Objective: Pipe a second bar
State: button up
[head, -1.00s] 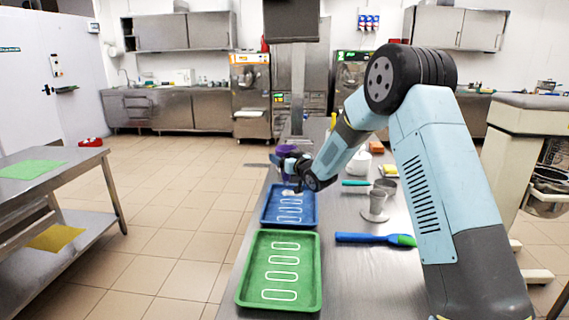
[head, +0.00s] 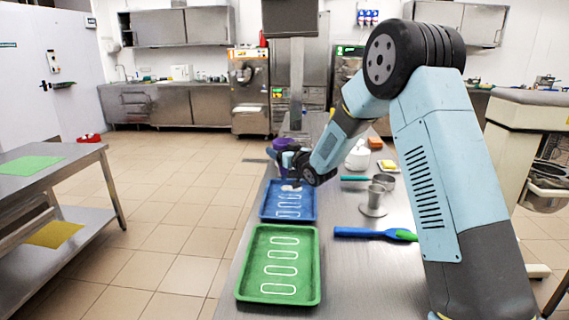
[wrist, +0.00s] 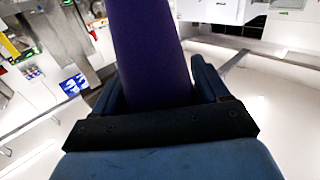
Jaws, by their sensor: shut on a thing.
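My gripper (head: 289,161) is shut on a purple piping bag (head: 283,144), above the far end of the blue tray (head: 263,210). The bag also fills the middle of the wrist view (wrist: 145,50) between the two fingers. Below the gripper a small whitish patch (head: 291,188) shows at the tray's far end; I cannot tell whether it is the nozzle or piped filling. The blue tray has white bar outlines, and my wrist partly covers its far end. The green tray (head: 244,280), nearer, has several white bar outlines with green inside.
Right of the trays lie a blue spatula with a green end (head: 365,233), metal cups (head: 374,200), a teal-handled tool (head: 353,178), a white pot (head: 358,157) and a yellow-white block (head: 388,165). A steel side table (head: 90,165) stands left across open floor.

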jog(key=shift+s, duration=1)
jog(key=shift+d, duration=0.1)
jog(key=shift+f, duration=1.7)
jog(key=o, duration=0.5)
jog(key=c, duration=0.5)
jog(key=shift+f, duration=0.2)
jog(key=shift+f, duration=0.5)
